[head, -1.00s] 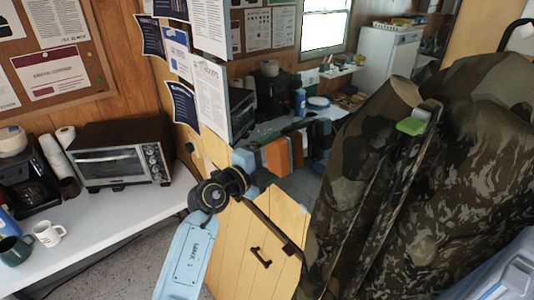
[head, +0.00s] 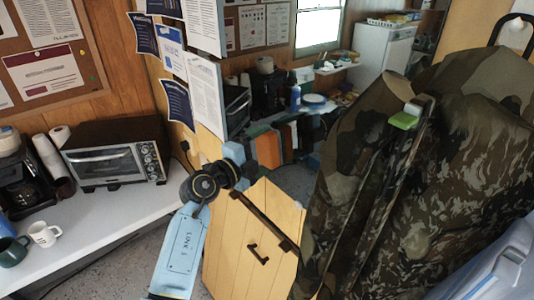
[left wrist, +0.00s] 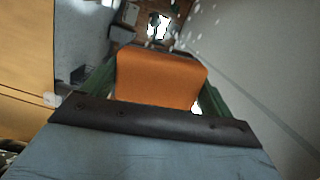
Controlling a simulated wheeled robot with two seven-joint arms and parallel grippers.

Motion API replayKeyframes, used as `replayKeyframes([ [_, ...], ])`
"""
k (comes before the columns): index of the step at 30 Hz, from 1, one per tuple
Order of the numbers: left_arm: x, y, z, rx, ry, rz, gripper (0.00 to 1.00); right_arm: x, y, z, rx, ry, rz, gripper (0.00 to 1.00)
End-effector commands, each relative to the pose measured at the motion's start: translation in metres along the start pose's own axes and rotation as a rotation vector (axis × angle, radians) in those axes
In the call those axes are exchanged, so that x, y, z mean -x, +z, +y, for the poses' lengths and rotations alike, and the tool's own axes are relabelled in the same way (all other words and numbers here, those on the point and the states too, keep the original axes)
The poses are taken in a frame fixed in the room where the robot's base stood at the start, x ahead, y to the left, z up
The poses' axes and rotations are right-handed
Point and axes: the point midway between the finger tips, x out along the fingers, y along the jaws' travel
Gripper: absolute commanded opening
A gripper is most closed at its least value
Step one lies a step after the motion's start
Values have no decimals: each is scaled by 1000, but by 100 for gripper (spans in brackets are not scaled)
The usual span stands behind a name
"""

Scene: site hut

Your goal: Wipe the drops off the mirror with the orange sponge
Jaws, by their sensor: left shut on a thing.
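My left gripper (head: 262,151) is shut on the orange sponge (head: 269,149) in front of the mirror (head: 278,186). In the left wrist view the sponge (left wrist: 162,78) sits between the two dark green fingers. I cannot make the drops out in the head view. Whether the sponge touches the glass cannot be told. My right gripper is not in view.
A camouflage garment (head: 465,140) fills the right side, close to the mirror. A toaster oven (head: 115,155), a coffee maker (head: 22,180) and mugs (head: 44,234) stand on the white counter (head: 110,220). Papers hang left of the mirror.

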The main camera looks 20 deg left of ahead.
Motion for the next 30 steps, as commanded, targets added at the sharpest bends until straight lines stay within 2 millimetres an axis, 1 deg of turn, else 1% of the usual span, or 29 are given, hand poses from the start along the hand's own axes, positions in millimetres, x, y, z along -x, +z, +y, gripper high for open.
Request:
replayKeyframes([
  [4, -2, 8, -2, -2, -1, -2, 68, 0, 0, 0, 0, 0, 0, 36],
  [12, -6, 31, -6, -3, -1, -3, 68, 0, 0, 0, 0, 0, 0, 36],
  [22, -8, 44, -9, -3, -3, -3, 68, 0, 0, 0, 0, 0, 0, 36],
  [30, -10, 68, -13, -3, -3, -3, 68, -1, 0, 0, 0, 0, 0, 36],
])
